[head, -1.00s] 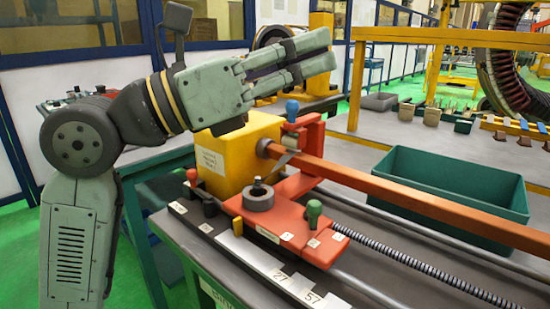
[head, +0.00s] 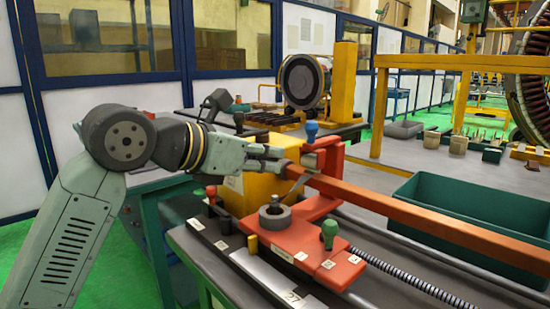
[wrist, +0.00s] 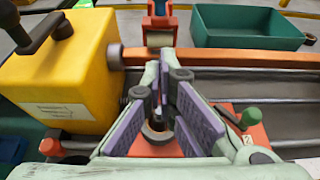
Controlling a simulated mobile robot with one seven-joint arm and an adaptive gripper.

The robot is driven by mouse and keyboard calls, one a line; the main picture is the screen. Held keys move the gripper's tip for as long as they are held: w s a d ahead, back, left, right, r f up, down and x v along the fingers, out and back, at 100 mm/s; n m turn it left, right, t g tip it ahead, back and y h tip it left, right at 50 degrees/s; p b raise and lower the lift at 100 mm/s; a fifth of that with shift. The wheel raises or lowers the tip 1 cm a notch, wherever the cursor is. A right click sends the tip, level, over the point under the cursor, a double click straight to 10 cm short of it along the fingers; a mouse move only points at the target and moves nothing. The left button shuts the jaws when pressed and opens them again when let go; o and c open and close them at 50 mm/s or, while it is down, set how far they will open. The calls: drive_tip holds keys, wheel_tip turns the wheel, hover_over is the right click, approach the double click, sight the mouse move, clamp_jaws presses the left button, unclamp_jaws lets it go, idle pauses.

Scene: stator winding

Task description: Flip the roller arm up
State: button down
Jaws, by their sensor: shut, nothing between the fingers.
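The red roller arm (head: 330,165) stands at the back of the red carriage plate (head: 305,250), with a pale roller (head: 312,160) and a blue knob (head: 311,130). The roller sits just above the long orange-brown bar (head: 400,208). In the wrist view the roller (wrist: 160,38) and red arm (wrist: 160,10) show straight ahead of my fingertips. My gripper (head: 284,158) is shut and empty. It reaches in over the yellow block (head: 250,195) toward the bar's near end and the roller. I cannot tell whether the fingertips touch anything.
A grey ring with a dark post (head: 274,212) and a green knob (head: 329,233) stand on the carriage. A green bin (head: 460,205) lies behind the bar on the right. A ribbed screw (head: 410,286) runs along the front right.

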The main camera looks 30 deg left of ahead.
drive_tip(key=p+x, duration=0.1)
drive_tip(key=x, duration=0.7)
drive_tip(key=shift+s+r+g+p, duration=0.1)
drive_tip(key=shift+r+g+p, duration=0.35)
drive_tip(key=shift+p, duration=0.25)
